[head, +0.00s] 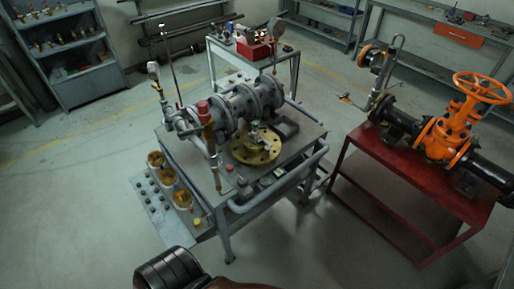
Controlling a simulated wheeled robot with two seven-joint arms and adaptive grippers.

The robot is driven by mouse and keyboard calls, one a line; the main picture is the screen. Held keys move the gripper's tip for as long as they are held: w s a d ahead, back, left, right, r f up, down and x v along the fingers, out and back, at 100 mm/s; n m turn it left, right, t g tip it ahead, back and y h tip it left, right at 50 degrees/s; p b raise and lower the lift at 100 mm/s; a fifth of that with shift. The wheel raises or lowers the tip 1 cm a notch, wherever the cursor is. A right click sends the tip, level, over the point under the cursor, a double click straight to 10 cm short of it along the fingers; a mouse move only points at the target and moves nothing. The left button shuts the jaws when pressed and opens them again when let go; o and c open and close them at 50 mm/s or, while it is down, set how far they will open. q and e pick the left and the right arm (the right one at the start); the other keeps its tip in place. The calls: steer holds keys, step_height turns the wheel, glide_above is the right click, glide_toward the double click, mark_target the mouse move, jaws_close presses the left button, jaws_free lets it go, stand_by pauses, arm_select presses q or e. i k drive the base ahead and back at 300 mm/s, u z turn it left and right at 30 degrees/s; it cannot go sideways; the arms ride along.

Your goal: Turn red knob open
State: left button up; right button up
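A small red knob (230,168) shows on the front edge of the grey workbench (222,226). A red upright cylinder (204,108) stands on the pipework of the same bench. An orange gate valve (447,135) with a large spoked orange handwheel (482,88) sits on the red bench at the right. I cannot tell for certain which of these is the task's red knob. Neither gripper shows in the head view. Only dark, rounded parts of my own body show at the bottom edge.
The red bench (385,188) stands right of the grey workbench, with a floor gap between. A brass flange (256,147) lies on the grey bench. A panel with brass rings (155,160) juts out at its left. Shelves (72,62) line the back. Floor at left is clear.

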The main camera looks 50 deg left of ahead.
mark_target(230, 168)
steer(key=i, duration=0.95)
steer(key=u, duration=2.15)
